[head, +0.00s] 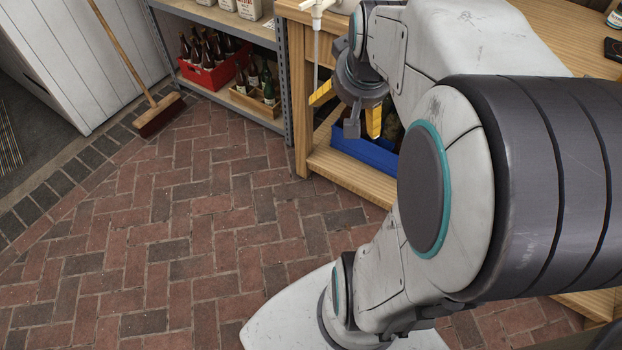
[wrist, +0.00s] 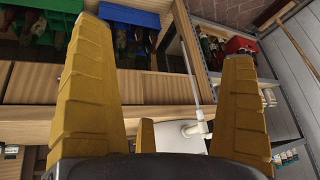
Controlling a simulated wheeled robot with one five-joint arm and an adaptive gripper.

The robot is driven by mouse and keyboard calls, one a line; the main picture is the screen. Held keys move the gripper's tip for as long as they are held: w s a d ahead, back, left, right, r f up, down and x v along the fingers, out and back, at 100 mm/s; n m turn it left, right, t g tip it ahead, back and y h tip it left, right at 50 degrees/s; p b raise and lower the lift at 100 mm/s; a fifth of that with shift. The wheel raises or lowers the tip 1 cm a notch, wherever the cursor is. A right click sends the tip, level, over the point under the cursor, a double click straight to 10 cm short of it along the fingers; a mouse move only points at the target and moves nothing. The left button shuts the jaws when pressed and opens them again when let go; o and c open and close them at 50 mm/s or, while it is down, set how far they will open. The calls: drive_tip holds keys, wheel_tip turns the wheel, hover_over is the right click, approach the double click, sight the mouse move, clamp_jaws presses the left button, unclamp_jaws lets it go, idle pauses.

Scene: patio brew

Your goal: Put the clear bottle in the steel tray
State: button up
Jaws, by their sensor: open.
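My gripper (head: 348,108) hangs in front of the wooden workbench's near left corner in the head view, its yellow fingers apart. In the wrist view the two fingers of my gripper (wrist: 165,80) are spread wide, with nothing held between them. I cannot make out the clear bottle or the steel tray in either view. My arm covers much of the workbench top in the head view, so things there may be hidden.
The workbench (head: 590,42) has a blue crate (head: 365,150) on its lower shelf. A white spigot (head: 318,8) is at its left corner, close to my gripper. Left of it, a metal shelf holds a red crate (head: 208,80) of dark bottles. A broom (head: 160,114) stands on open brick floor.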

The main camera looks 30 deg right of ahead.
drive_tip(key=s+a+f+n+g+y, duration=0.1)
drive_tip(key=s+a+f+n, duration=0.1)
drive_tip(key=s+a, duration=0.3)
drive_tip(key=s+a+f+n+g+y, duration=0.1)
drive_tip(key=s+a+f+n+y, duration=0.1)
drive_tip(key=a, duration=0.8)
drive_tip(key=s+f+n, duration=0.1)
drive_tip(key=s+n, duration=0.1)
drive_tip(key=s, duration=0.1)
drive_tip(key=shift+a+f+g, duration=0.2)
drive_tip(key=shift+a+g, duration=0.2)
wheel_tip(320, 180, up, 20)
drive_tip(key=t+p, duration=0.1)
drive_tip(key=p, duration=1.7)
drive_tip(key=shift+r+p, duration=0.25)
drive_tip(key=shift+p, duration=0.15)
drive_tip(key=shift+s, duration=0.1)
drive_tip(key=shift+c, duration=0.4)
